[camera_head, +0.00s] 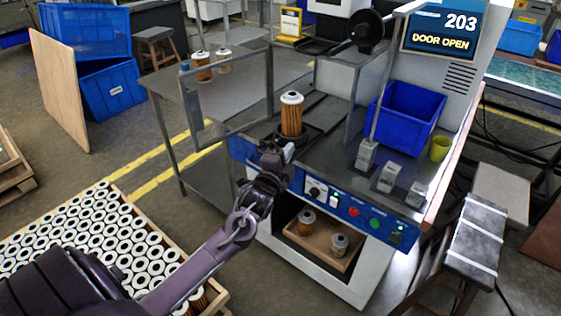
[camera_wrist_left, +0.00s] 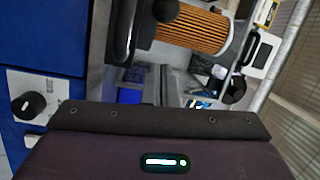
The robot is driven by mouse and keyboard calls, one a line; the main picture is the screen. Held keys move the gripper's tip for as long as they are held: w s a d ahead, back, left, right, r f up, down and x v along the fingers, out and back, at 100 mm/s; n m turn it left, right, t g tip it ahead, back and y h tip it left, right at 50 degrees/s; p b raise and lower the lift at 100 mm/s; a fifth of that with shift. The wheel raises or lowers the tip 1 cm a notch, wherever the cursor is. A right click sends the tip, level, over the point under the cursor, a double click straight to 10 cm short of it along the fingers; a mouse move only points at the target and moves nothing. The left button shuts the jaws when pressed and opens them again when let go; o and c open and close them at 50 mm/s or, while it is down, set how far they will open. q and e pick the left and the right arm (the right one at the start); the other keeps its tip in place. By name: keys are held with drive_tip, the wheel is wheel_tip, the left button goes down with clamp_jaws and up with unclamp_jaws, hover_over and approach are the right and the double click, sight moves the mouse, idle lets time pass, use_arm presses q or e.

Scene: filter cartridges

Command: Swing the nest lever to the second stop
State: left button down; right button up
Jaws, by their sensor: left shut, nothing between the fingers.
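A filter cartridge (camera_head: 291,117) with orange pleats and a white top stands upright in a dark round nest (camera_head: 309,138) on the machine's bench. In the left wrist view the cartridge (camera_wrist_left: 196,28) lies sideways across the top. My left gripper (camera_head: 286,153) is at the bench's front edge, just in front of the nest, shut with nothing held. A black curved bar (camera_wrist_left: 123,32) beside the cartridge in the wrist view may be the nest lever; I cannot tell its stop or whether the gripper touches it. My right gripper is not in view.
The machine's screen (camera_head: 445,27) reads "203 DOOR OPEN", and a framed door (camera_head: 232,130) stands open at left. A blue bin (camera_head: 407,112) and grey blocks occupy the bench's right side. The front panel carries a black knob (camera_head: 316,188) and buttons. A tray of cartridges (camera_head: 110,240) is at lower left.

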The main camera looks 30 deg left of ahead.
use_arm(q)
drive_tip(key=shift+s+a+f+p, duration=0.1)
drive_tip(key=shift+a+f+p, duration=0.15)
drive_tip(key=shift+a, duration=0.65)
drive_tip(key=shift+s+a+f+p, duration=0.1)
drive_tip(key=shift+a+p, duration=0.15)
drive_tip(key=shift+a, duration=0.65)
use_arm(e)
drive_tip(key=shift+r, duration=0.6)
